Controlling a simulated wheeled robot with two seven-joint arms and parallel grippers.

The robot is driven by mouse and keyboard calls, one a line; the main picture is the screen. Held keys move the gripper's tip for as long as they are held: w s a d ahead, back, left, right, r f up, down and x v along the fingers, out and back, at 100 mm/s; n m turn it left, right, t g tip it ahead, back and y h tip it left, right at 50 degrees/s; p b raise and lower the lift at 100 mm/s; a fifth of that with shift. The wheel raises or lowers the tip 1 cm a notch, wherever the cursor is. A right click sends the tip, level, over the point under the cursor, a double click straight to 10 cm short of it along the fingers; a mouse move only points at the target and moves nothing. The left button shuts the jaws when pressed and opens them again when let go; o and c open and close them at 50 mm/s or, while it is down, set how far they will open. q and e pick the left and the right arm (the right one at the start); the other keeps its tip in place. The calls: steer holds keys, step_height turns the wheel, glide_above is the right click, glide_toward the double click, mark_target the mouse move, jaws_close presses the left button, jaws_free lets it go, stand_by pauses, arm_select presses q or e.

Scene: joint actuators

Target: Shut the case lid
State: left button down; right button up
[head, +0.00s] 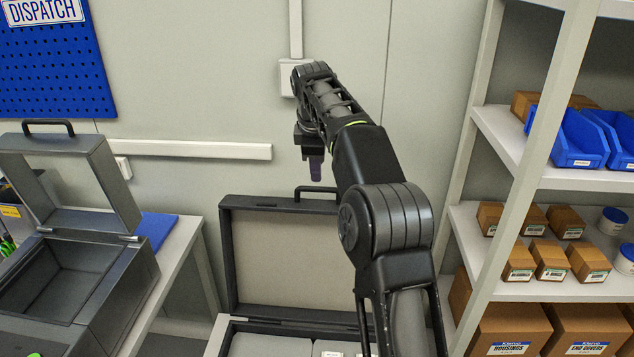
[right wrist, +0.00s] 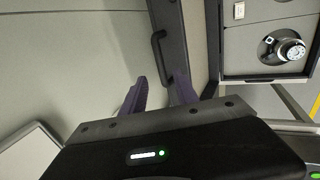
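The case (head: 240,325) stands at the bottom centre of the head view. Its lid (head: 285,255) is open and upright, its pale inner face towards me, with a dark handle (head: 315,191) on the top edge. My right gripper (head: 316,172) points down just above the handle in the head view. In the right wrist view its two purple fingers (right wrist: 159,92) stand apart with nothing visible between them. The lid's dark edge and handle (right wrist: 158,55) show just beyond the fingertips. I cannot tell whether a finger touches the lid. My left gripper is not in view.
A second grey case (head: 90,300) with a raised, frame-like lid (head: 105,180) stands on the left table. Shelves (head: 560,290) with boxes and blue bins stand at the right. The wall is behind the lid. A round actuator (right wrist: 287,50) sits in a dark-rimmed tray area in the wrist view.

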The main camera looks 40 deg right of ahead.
mark_target(318, 188)
steer(key=shift+p+x, duration=0.45)
steer(key=shift+x, duration=3.45)
steer(key=shift+c, duration=0.6)
jaws_close()
